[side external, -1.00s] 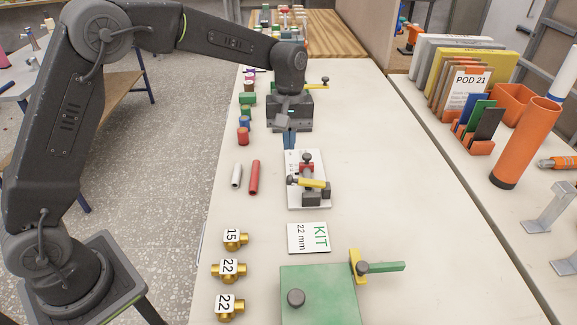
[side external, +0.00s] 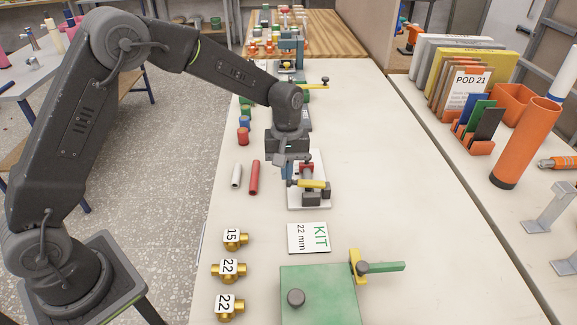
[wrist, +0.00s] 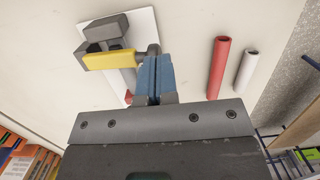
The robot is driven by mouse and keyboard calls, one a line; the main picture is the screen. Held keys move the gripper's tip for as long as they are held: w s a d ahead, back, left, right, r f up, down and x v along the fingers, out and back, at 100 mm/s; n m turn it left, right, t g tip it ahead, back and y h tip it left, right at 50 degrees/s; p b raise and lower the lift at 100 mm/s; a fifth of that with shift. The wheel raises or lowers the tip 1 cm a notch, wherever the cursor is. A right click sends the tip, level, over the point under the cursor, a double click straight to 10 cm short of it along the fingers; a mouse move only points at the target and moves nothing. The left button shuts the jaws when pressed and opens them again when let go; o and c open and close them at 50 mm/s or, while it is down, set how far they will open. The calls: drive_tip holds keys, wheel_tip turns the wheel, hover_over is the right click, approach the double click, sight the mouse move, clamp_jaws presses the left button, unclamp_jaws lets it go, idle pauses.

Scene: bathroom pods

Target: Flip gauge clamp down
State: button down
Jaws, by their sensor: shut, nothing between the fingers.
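A small fixture with grey blocks (side external: 314,196) and a yellow bar (side external: 311,183) sits on a white plate (side external: 322,168), and I take it for the gauge clamp. Its yellow bar (wrist: 108,60) and dark grey block (wrist: 108,27) also show in the wrist view. My gripper (side external: 287,173) is at the plate's left side, low over it. In the wrist view its blue fingers (wrist: 155,72) are together and empty, close beside the yellow bar's end and a grey knob. I cannot tell whether they touch. My gripper hides part of the fixture in the side view.
A KIT card (side external: 308,238), brass fittings (side external: 228,270) and a green block (side external: 318,293) with a yellow bar are nearer the camera. The bench right of the plate is clear.

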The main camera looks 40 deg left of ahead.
drive_tip(key=shift+s+a+f, duration=0.15)
drive_tip(key=shift+f, duration=0.25)
drive_tip(key=shift+s+a+f, duration=0.15)
drive_tip(key=shift+f, duration=0.25)
wheel_tip(320, 180, up, 14)
drive_tip(key=a, duration=0.3)
drive_tip(key=s+r+m+t, duration=0.35)
drive_tip(key=s+r, duration=0.45)
drive_tip(key=s, duration=0.4)
drive_tip(key=s+f+m+t, duration=0.1)
drive_tip(key=s+m, duration=0.1)
drive_tip(key=s, duration=0.4)
drive_tip(key=s+f+m+t+y, duration=0.1)
drive_tip(key=s+m+t, duration=0.1)
drive_tip(key=s, duration=0.5)
drive_tip(key=shift+a+f+m, duration=0.25)
drive_tip(key=shift+a+m, duration=0.2)
drive_tip(key=shift+m, duration=0.3)
drive_tip(key=shift+s+t, duration=0.1)
drive_tip(key=shift+t, duration=0.15)
